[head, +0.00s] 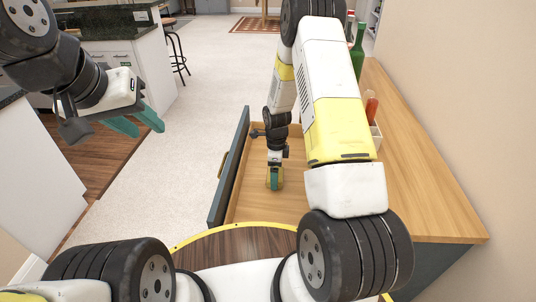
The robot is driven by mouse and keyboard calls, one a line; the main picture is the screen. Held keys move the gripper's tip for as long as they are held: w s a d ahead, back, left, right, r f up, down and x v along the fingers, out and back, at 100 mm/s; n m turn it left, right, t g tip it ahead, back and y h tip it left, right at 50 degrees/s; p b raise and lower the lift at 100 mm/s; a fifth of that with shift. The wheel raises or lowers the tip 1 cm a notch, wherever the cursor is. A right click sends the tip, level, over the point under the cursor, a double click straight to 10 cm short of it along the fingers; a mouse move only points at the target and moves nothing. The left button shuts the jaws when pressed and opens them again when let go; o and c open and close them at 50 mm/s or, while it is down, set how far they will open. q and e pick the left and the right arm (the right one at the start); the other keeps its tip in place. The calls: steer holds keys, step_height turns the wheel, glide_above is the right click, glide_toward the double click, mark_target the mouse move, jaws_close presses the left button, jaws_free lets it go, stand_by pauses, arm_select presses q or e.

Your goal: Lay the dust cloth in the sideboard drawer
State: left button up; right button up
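The sideboard drawer (243,204) is pulled out, with a dark front panel on its left and a pale wooden floor. My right gripper (275,180) reaches down into the drawer. Its teal fingers are seen nearly edge-on, with a small yellow dust cloth (269,183) showing at both sides of them. The cloth appears pinched there, low over the drawer floor; whether it touches the floor is hard to tell. My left gripper (143,122) is at the upper left over the carpet, its teal fingers apart and empty.
The sideboard top (420,185) runs along the right wall. A green bottle (357,52) and a red-topped bottle (371,106) in a pale holder (376,136) stand on it. A bar counter (115,45) and a stool (176,55) are at the back left. Carpet left of the drawer is clear.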

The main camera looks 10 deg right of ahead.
steer(key=shift+r, duration=0.1)
steer(key=s+r+n+t+y, duration=0.1)
steer(key=s+r+n, duration=0.3)
steer(key=r, duration=1.1)
steer(key=s+r+n+t, duration=0.2)
steer(key=s+r+n, duration=0.25)
steer(key=r, duration=1.15)
steer(key=s+a+r+n+t, duration=0.1)
steer(key=s+r+n, duration=0.4)
steer(key=s, duration=0.3)
steer(key=s+r+n+t+y, duration=0.1)
steer(key=s+r+n+t, duration=0.1)
steer(key=s+r+n, duration=0.3)
steer(key=s+n, duration=0.3)
steer(key=shift+a, duration=0.35)
steer(key=shift+s, duration=0.1)
